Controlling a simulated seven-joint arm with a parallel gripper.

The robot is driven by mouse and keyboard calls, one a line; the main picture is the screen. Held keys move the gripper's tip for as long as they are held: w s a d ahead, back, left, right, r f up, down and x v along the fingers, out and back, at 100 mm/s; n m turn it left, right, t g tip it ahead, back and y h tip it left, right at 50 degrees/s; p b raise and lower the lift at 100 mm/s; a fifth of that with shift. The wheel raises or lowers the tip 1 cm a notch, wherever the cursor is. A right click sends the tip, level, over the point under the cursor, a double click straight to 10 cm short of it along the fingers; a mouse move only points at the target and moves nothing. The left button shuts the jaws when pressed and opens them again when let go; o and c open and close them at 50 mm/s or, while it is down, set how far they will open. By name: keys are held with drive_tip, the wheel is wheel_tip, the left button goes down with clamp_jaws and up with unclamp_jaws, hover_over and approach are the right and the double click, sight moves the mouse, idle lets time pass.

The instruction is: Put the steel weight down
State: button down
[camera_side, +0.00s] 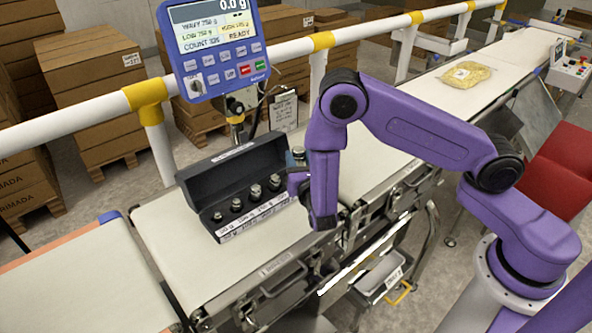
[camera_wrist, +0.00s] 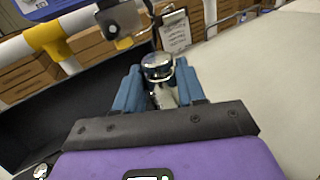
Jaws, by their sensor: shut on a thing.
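A steel weight (camera_wrist: 157,67) with a shiny knobbed top is between the blue fingers of my gripper (camera_wrist: 158,84) in the wrist view. In the side view its top (camera_side: 298,152) shows just above my gripper (camera_side: 297,178), at the right end of the dark weight case (camera_side: 198,190). The weight looks upright. Its lower part is hidden by the fingers, so I cannot tell whether its base touches anything. The open case holds several smaller weights (camera_side: 255,192) in a row behind a labelled front edge. The case also shows at left in the wrist view (camera_wrist: 60,100).
The case stands on the pale belt (camera_side: 180,235), which is bare at its left and front. The blue display (camera_side: 213,45) above reads 0.0 g. A white rail (camera_side: 90,115) runs behind. A yellowish bag (camera_side: 466,74) lies farther up the belt.

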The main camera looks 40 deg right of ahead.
drive_tip(key=f, duration=0.1)
drive_tip(key=w+f, duration=0.1)
drive_tip(key=f, duration=0.1)
drive_tip(key=shift+a+f, duration=0.1)
drive_tip(key=shift+f, duration=0.35)
drive_tip(key=shift+f, duration=0.2)
drive_tip(key=c, duration=0.7)
unclamp_jaws()
drive_tip(key=shift+o, duration=0.2)
drive_tip(key=v, duration=1.6)
drive_tip(key=shift+s, duration=0.35)
drive_tip(key=shift+o, duration=0.5)
drive_tip(key=shift+s+a, duration=0.1)
drive_tip(key=shift+s, duration=0.25)
